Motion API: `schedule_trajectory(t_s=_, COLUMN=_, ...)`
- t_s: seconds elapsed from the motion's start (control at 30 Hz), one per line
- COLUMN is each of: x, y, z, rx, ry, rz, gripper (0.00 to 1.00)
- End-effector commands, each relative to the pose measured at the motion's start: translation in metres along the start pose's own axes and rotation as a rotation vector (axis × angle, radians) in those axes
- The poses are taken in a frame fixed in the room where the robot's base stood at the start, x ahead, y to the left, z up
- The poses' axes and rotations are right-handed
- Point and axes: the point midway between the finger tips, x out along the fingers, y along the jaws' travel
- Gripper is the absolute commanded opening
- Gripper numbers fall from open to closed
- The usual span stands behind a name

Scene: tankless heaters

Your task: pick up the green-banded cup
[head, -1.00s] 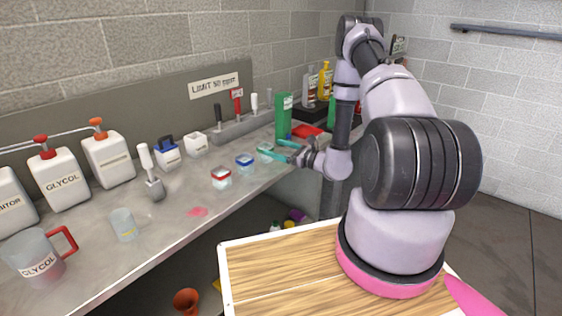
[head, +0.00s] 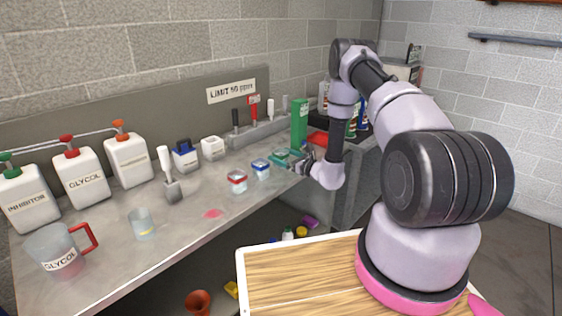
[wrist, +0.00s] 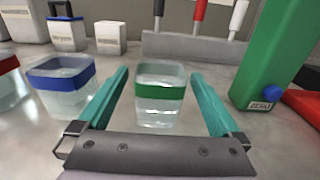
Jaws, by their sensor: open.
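The green-banded cup (wrist: 160,92) is a clear square cup with liquid inside, upright on the metal bench. In the wrist view it stands between the two teal fingers of my gripper (wrist: 160,100), with a gap on each side. My gripper is open and holds nothing. In the head view my gripper (head: 287,160) is low over the bench beside the green box, and its fingers largely hide the green-banded cup.
A blue-banded cup (wrist: 62,84) stands just left of my gripper, with a red-banded cup (head: 237,182) further left. A tall green container (wrist: 275,60) stands close on the right. A rack of tools (head: 257,133) is behind. A pink spill (head: 213,214) lies on the bench.

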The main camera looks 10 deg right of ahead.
Motion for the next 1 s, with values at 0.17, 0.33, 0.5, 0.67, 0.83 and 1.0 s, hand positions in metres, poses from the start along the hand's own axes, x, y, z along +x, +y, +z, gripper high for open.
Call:
schedule_trajectory(t_s=0.17, x=0.007, y=0.000, z=0.000, rx=0.000, ry=0.000, rz=0.000, gripper=1.00)
schedule_trajectory(t_s=0.33, x=0.007, y=0.000, z=0.000, rx=0.000, ry=0.000, rz=0.000, gripper=0.92)
schedule_trajectory(t_s=0.5, x=0.007, y=0.000, z=0.000, rx=0.000, ry=0.000, rz=0.000, gripper=0.27)
schedule_trajectory(t_s=0.67, x=0.007, y=0.000, z=0.000, rx=0.000, ry=-0.001, rz=0.000, gripper=0.05)
schedule_trajectory(t_s=0.83, x=0.007, y=0.000, z=0.003, rx=0.000, ry=-0.001, rz=-0.001, gripper=0.05)
schedule_trajectory(t_s=1.0, x=0.007, y=-0.001, z=0.018, rx=-0.001, ry=-0.002, rz=-0.001, gripper=0.05)
